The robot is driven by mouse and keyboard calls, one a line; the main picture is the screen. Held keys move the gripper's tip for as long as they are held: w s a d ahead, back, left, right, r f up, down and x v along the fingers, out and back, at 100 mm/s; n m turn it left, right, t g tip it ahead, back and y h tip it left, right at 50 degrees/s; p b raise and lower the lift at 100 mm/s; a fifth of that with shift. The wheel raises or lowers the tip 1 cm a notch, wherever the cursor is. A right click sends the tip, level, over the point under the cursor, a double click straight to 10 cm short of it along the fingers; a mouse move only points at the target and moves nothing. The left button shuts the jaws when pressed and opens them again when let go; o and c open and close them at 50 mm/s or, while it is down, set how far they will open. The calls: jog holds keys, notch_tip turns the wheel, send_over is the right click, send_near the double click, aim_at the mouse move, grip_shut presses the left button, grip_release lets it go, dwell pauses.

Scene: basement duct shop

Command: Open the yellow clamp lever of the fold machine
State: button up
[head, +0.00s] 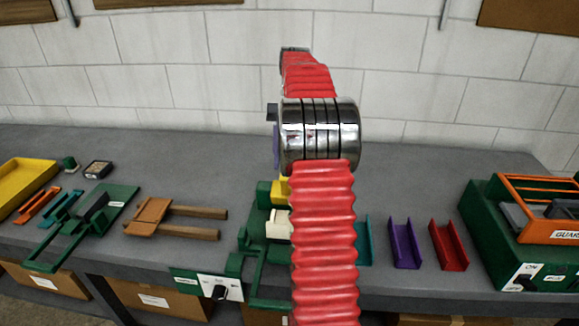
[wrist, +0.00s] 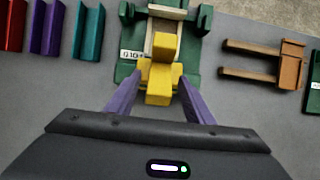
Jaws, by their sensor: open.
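The fold machine (head: 252,262) is green and stands at the middle of the bench, partly hidden behind my red arm in the head view. In the wrist view the machine (wrist: 193,55) is at the top centre, with a cream block (wrist: 166,12) and a label. Its yellow clamp lever (wrist: 160,72) points toward my gripper; in the head view only a bit of yellow (head: 279,190) shows. My gripper (wrist: 157,86) is open, with one purple finger on each side of the lever. I cannot tell whether either finger touches it.
Teal (wrist: 88,32), purple (wrist: 49,27) and red (wrist: 12,25) channels lie beside the machine. A wooden two-handled tool (head: 175,218) lies on its other side. A green machine with an orange guard (head: 535,205) stands at the right. A switch box (head: 208,285) is on the bench front.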

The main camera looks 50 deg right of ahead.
jog(key=shift+v, duration=2.3)
jog(key=shift+c, duration=0.3)
jog(key=shift+c, duration=0.8)
jog(key=shift+w+a+r, duration=0.1)
jog(key=shift+a+r, duration=0.15)
jog(key=shift+r, duration=0.1)
jog(key=c, duration=0.3)
jog(key=a+r, duration=0.1)
jog(key=a, duration=0.2)
jog(key=a+r+n+t+h, duration=0.1)
jog(key=a, duration=0.2)
jog(key=w+a+r+n+h, duration=0.1)
jog(key=a, duration=0.3)
jog(key=shift+r+t, duration=0.3)
grip_shut()
jog(key=s+a+n+t+h, duration=0.1)
jog(key=s+a+n+t, duration=0.15)
jog(key=a, duration=0.95)
jog(key=s+a+f+n+t, duration=0.2)
jog(key=s+a+f+n, duration=0.1)
jog(key=s+a, duration=0.4)
jog(key=s+a+f+n+t, duration=0.2)
jog(key=s+a+f+n, duration=0.1)
jog(key=s+a+f, duration=0.2)
jog(key=s+a, duration=0.2)
jog(key=a, duration=0.2)
jog(key=shift+f+h, duration=0.35)
jog(key=shift+h, duration=0.05)
